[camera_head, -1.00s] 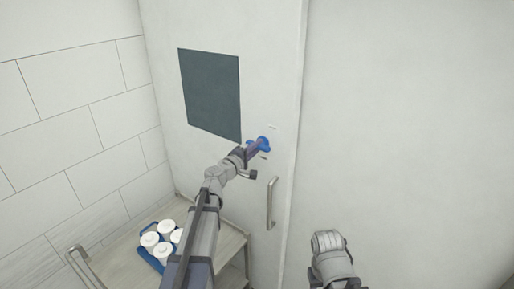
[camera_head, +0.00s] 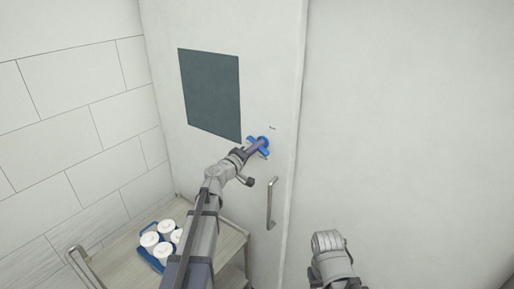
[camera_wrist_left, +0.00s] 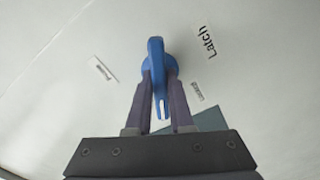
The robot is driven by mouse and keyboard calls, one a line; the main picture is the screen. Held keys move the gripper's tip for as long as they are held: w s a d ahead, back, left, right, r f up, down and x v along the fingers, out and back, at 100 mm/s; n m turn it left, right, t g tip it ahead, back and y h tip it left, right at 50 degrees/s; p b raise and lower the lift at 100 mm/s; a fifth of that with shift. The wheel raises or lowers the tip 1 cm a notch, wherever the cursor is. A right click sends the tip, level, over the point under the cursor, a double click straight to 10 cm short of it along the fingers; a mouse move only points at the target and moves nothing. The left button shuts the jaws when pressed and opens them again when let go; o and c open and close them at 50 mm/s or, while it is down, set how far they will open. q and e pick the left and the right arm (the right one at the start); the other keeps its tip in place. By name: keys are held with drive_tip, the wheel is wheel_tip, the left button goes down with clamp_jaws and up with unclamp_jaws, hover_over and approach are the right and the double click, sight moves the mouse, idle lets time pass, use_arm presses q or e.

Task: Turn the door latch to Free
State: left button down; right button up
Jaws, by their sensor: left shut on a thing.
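The blue door latch (camera_head: 265,140) sits on the pale door (camera_head: 215,30), below and right of the dark panel. My left gripper (camera_head: 258,147) is at the latch. In the left wrist view the blue latch (camera_wrist_left: 156,50) stands between the two fingers of my left gripper (camera_wrist_left: 158,78), which are shut on it. The label "Latch" (camera_wrist_left: 208,42) is beside it. Two smaller labels lie around it, one to the left (camera_wrist_left: 103,69) and one to the lower right (camera_wrist_left: 197,92); their words are too small to read surely. My right gripper is out of view; only part of that arm shows.
A vertical door handle (camera_head: 271,204) is below the latch. A tiled wall is on the left. Bare wall is on the right.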

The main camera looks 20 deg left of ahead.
use_arm(q)
drive_tip(key=m, duration=0.6)
drive_tip(key=shift+m, duration=0.3)
drive_tip(key=m, duration=0.6)
idle(0.5)
drive_tip(key=c, duration=0.8)
unclamp_jaws()
drive_tip(key=shift+s, duration=0.1)
drive_tip(key=v, duration=0.7)
drive_tip(key=shift+s+a, duration=0.15)
drive_tip(key=shift+s, duration=0.15)
